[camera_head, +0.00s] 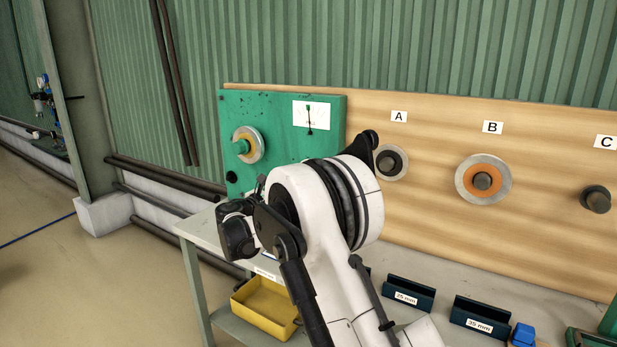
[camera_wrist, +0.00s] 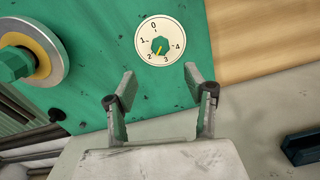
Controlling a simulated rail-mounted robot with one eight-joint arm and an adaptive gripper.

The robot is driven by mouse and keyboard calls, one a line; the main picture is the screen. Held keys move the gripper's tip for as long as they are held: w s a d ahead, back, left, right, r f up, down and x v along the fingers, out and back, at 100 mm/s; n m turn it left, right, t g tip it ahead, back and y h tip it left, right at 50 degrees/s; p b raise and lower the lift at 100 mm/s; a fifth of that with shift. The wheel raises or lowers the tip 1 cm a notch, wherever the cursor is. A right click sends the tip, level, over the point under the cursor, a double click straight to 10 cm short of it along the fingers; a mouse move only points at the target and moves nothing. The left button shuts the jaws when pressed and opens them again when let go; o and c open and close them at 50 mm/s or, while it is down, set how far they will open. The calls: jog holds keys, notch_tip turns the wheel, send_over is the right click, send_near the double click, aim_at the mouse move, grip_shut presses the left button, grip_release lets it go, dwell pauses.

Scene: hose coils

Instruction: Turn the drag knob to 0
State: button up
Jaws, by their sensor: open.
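The drag knob (camera_wrist: 160,45) is a small green knob with a yellow pointer on a round white dial (camera_wrist: 147,31), marked 0 to 4, on the green panel (camera_wrist: 105,30). The pointer aims down and left, close to the 2, while the 0 is at the top. My gripper (camera_wrist: 160,80) is open and empty, its two fingers apart below the dial in the wrist view and not touching the knob. In the head view my arm stands in front of the green panel (camera_head: 280,105), and the dial is hidden behind it.
A metal disc with a green hub (camera_wrist: 22,63) is on the panel, left of the dial. Wooden board (camera_head: 430,150) carries spindles labelled A, B and C. Dark bins (camera_head: 410,290) stand on the bench (camera_head: 205,228); a yellow tray (camera_head: 265,310) sits lower down.

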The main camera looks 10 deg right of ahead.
jog(key=x, duration=1.3)
jog(key=shift+w+d+b, duration=0.3)
jog(key=c, duration=1.1)
